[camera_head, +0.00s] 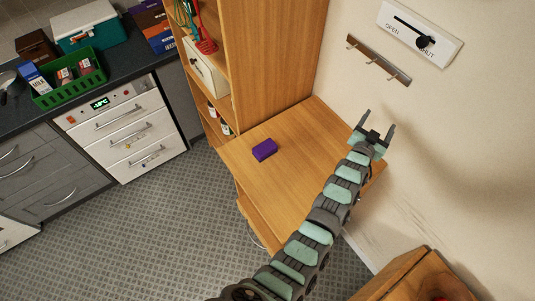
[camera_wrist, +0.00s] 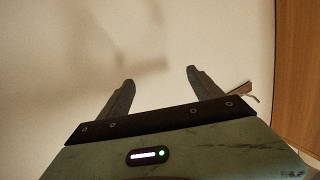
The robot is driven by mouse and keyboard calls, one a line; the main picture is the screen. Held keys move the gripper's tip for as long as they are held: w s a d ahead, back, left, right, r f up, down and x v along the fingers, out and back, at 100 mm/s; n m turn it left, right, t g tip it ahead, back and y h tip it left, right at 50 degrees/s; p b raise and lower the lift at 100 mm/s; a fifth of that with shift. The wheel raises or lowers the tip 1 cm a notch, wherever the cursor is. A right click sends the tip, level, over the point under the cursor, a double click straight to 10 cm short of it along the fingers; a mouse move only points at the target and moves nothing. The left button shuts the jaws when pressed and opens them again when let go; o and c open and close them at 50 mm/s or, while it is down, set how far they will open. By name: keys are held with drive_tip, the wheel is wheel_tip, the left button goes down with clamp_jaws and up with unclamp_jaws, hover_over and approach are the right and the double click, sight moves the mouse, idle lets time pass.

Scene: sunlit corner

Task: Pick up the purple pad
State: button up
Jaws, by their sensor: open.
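The purple pad (camera_head: 265,150) is a small block lying on the wooden table top (camera_head: 290,190), left of its middle, in the head view. My gripper (camera_head: 378,118) is open and empty, up and to the right of the pad, in front of the pale wall. In the wrist view my gripper (camera_wrist: 158,82) shows two dark fingers spread apart, with blank wall beyond them. The pad is not in the wrist view.
A tall wooden shelf (camera_head: 270,65) stands behind the table. A hook rail (camera_head: 378,60) and an open/shut lever plate (camera_head: 420,35) are on the wall. A counter (camera_head: 100,80) with a green basket (camera_head: 68,93) is at the left. The table top around the pad is clear.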

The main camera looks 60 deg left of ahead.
drive_tip(key=s+a+f+g+h+b, duration=0.15)
drive_tip(key=a+f+g, duration=0.3)
drive_tip(key=a, duration=0.55)
drive_tip(key=m+g+h+b, duration=0.3)
drive_tip(key=g+h+b, duration=0.35)
drive_tip(key=g, duration=0.35)
approach(265, 147)
drive_tip(key=shift+a+p, duration=0.4)
drive_tip(key=shift+a, duration=0.15)
drive_tip(key=shift+s+f, duration=0.2)
drive_tip(key=shift+s, duration=0.05)
wheel_tip(265, 147, down, 5)
drive_tip(key=shift+w+d+r, duration=0.1)
drive_tip(key=shift+d+r, duration=0.05)
drive_tip(key=f, duration=0.4)
drive_tip(key=shift+w+d+f, duration=0.25)
drive_tip(key=shift+w, duration=0.1)
drive_tip(key=shift+s+f, duration=0.1)
drive_tip(key=shift+f, duration=0.4)
